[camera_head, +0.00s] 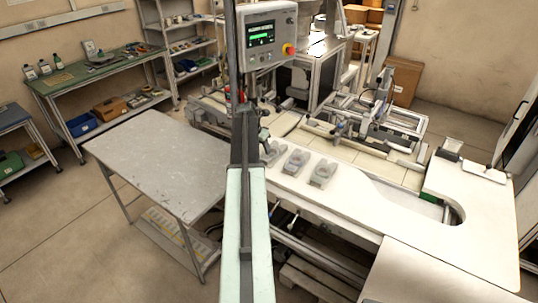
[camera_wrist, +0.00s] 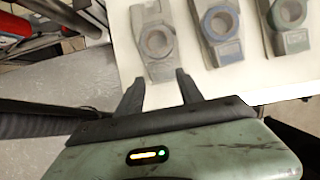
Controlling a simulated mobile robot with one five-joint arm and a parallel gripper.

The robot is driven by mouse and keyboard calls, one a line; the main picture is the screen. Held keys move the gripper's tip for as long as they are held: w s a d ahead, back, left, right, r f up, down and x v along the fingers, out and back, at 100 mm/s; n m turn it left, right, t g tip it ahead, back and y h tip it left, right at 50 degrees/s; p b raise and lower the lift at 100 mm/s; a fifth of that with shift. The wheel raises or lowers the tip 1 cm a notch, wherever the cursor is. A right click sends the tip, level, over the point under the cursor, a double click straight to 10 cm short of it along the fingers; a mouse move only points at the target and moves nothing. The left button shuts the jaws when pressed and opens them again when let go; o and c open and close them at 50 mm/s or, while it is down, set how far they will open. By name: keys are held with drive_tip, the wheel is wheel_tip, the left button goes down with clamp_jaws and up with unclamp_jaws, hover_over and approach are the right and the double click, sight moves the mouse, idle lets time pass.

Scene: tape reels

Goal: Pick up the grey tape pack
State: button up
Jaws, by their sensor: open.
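The grey tape pack (camera_wrist: 154,42) is at the left of a row of three in the wrist view, lying on a white surface. It has a round ring with a hole and a block at each end. My gripper (camera_wrist: 160,92) is open and empty, with its two dark fingertips just short of the pack's near end and roughly in line with it. In the head view my arm's end is beside the leftmost pack (camera_head: 272,150) and partly covers it.
A blue-lined pack (camera_wrist: 219,30) and a green-tinged pack (camera_wrist: 288,25) lie to the right of the grey one. A grey metal table (camera_head: 160,165) stands left of the white worktop (camera_head: 400,215). Machine rails (camera_head: 375,130) stand behind the packs.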

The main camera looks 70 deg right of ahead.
sight(266, 157)
drive_tip(key=o, duration=0.5)
drive_tip(key=shift+a, duration=0.1)
drive_tip(key=o, duration=0.5)
drive_tip(key=shift+f, duration=0.2)
drive_tip(key=shift+o, duration=0.2)
drive_tip(key=b+x, duration=0.7)
drive_tip(key=x, duration=0.1)
drive_tip(key=shift+s+b, duration=0.15)
drive_tip(key=shift+b, duration=0.2)
drive_tip(key=shift+r, duration=0.25)
drive_tip(key=c, duration=1.6)
